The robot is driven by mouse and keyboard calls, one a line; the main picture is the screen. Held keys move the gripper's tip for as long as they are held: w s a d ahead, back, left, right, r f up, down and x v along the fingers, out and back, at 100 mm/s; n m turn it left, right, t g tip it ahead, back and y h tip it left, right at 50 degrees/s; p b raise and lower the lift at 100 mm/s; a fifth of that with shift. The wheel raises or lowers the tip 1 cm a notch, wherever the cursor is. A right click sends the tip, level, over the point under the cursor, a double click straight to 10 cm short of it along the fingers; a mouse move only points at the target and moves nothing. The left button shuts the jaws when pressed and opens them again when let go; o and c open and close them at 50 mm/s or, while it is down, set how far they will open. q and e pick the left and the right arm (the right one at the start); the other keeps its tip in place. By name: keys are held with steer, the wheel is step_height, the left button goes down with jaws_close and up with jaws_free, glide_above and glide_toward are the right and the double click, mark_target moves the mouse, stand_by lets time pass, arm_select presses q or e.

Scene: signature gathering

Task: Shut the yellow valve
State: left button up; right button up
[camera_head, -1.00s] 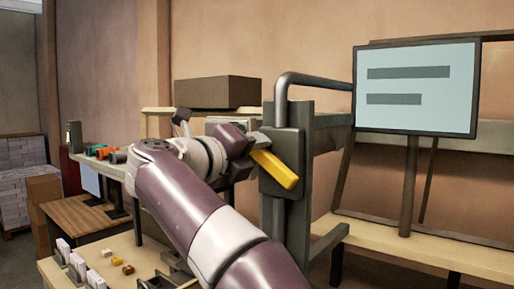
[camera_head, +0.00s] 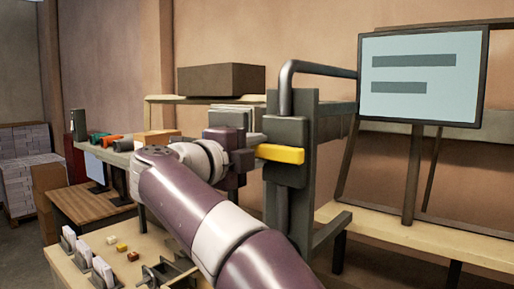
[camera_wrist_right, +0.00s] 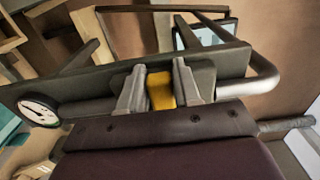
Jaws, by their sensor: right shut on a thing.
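The yellow valve handle (camera_head: 280,154) shows in the head view as a bar lying nearly level across a dark grey valve body (camera_head: 285,130) on an upright post. My right gripper (camera_head: 246,157) is at the handle's left end, its fingers partly hidden by my wrist. In the right wrist view, my right gripper (camera_wrist_right: 160,88) has its two grey fingers on either side of the yellow handle (camera_wrist_right: 160,92), shut on it. My left gripper is not in view.
A dark pipe (camera_head: 315,68) bends from the valve's top. A round gauge (camera_wrist_right: 38,110) sits left of the fingers in the wrist view. A screen (camera_head: 420,75) stands at right. A bench (camera_head: 410,235) and a table with small items (camera_head: 100,250) are nearby.

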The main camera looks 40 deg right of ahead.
steer(key=shift+f, duration=0.1)
stand_by(0.3)
steer(key=o, duration=1)
steer(key=shift+c, duration=0.2)
steer(key=shift+a, duration=0.15)
steer(key=shift+s+a, duration=0.1)
steer(key=shift+a, duration=0.15)
steer(key=b+v, duration=0.3)
steer(key=v, duration=0.9)
steer(key=shift+b, duration=0.3)
